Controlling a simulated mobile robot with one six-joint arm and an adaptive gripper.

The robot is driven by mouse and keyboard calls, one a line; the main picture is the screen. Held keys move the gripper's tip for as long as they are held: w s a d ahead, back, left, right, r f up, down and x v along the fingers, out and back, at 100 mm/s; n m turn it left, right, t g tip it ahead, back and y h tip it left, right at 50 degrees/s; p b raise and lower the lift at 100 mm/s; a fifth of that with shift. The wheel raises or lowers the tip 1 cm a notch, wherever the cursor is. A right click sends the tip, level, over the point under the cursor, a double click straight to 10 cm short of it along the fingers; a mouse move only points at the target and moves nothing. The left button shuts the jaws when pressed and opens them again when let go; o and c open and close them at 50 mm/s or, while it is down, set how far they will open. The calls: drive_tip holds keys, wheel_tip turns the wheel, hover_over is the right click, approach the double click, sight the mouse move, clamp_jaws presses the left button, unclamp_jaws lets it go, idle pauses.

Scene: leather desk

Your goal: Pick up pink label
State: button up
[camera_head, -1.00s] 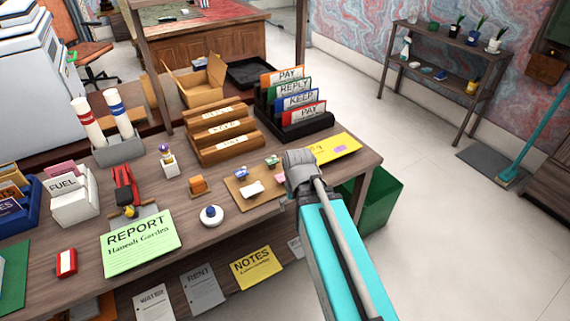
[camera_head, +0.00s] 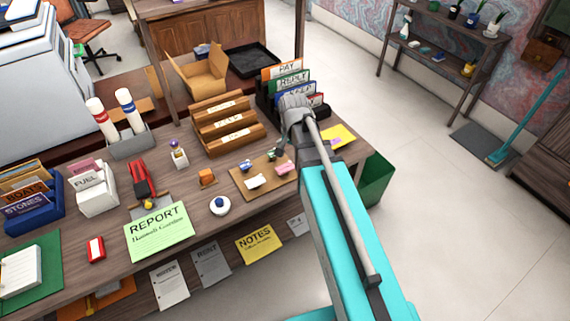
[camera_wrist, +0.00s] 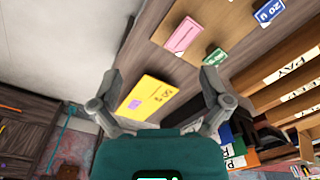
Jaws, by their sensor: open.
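The pink label (camera_head: 286,169) lies on a tan board (camera_head: 242,186) near the right part of the desk. In the wrist view the pink label (camera_wrist: 184,36) is a flat tag beyond my fingertips, with a green label (camera_wrist: 214,57) and a blue label (camera_wrist: 268,11) near it. My gripper (camera_wrist: 160,77) is open and empty, apart from the pink label. A yellow folder (camera_wrist: 157,92) shows below, between the fingers in the picture.
A black rack (camera_head: 262,97) with coloured cards stands behind my gripper. Wooden card trays (camera_head: 222,125) stand left of it. A green bin (camera_head: 376,180) is beside the desk's right end. The floor to the right is open.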

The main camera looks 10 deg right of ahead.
drive_tip(key=w+d+m, duration=0.1)
drive_tip(key=w+m, duration=0.5)
drive_tip(key=m, duration=0.1)
drive_tip(key=shift+w, duration=0.4)
drive_tip(key=shift+f, duration=0.1)
drive_tip(key=b, duration=0.9)
hover_over(289, 166)
wheel_tip(289, 166, down, 8)
drive_tip(key=shift+f, duration=0.2)
drive_tip(key=shift+f, duration=0.15)
drive_tip(key=shift+f+b, duration=2.45)
drive_tip(key=shift+f, duration=0.25)
